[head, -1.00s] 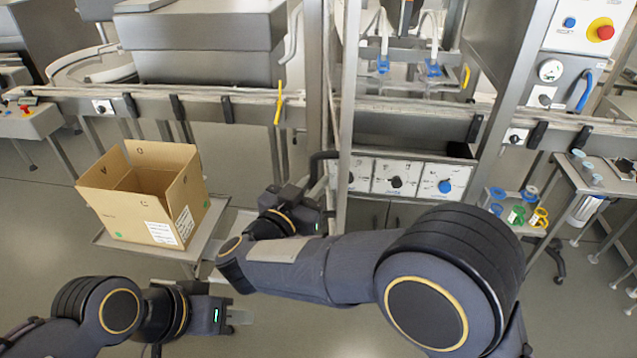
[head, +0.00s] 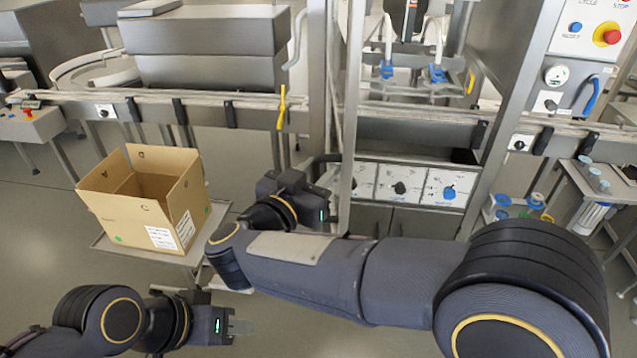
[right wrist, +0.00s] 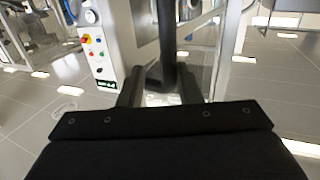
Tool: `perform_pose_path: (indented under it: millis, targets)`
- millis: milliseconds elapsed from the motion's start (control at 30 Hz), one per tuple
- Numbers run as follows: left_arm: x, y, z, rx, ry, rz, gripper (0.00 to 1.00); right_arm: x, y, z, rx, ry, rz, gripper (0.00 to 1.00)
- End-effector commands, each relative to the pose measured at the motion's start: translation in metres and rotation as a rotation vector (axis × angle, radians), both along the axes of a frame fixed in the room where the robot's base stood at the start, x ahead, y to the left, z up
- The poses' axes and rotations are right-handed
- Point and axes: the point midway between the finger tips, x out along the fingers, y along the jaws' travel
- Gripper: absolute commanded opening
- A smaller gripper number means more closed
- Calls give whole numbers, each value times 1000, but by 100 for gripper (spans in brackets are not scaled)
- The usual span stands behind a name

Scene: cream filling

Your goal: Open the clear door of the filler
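The filler (head: 400,185) is a steel frame with a white dial panel low at its front. Its clear door is see-through and its outline is hard to make out. A black handle (head: 325,158) shows at the frame's left post. My right gripper (head: 328,190) is close to this handle. In the right wrist view, the black bar of the handle (right wrist: 165,65) stands upright between the two spread fingers of my right gripper (right wrist: 160,92); I cannot tell whether they touch it. My left gripper (head: 242,327) is low at the left, apart from the filler and holding nothing visible.
An open cardboard box (head: 165,210) stands on a low steel table left of my right gripper. A conveyor rail (head: 230,110) crosses behind. A control panel with a red button (head: 606,35) is at the upper right. Small coloured rings (head: 515,205) sit on a right-hand shelf.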

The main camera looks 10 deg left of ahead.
Motion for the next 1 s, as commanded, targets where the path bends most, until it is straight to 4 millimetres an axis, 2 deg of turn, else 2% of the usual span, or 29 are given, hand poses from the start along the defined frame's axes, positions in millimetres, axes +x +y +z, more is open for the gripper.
perform_pose_path:
  millis: [33, 167, 300, 500, 700, 1000]
  targets:
    - [0, 0, -3, 0, 0, 0, 36, -12, -2, 22, 10, -30, -3, 32]
    - [0, 0, -7, 0, 0, 0, 36, -33, -8, 50, 13, -35, -3, 32]
    - [0, 0, -15, 0, 0, 0, 36, -64, -16, 59, 9, -30, -2, 32]
    - [0, 0, -21, 0, 0, 0, 36, -98, -25, 74, 7, -27, -3, 32]
    - [0, 0, -23, 0, 0, 0, 36, -114, -29, 81, 4, -24, -5, 32]
    - [0, 0, -23, 0, 0, 0, 36, -116, -30, 82, 3, -23, -5, 32]
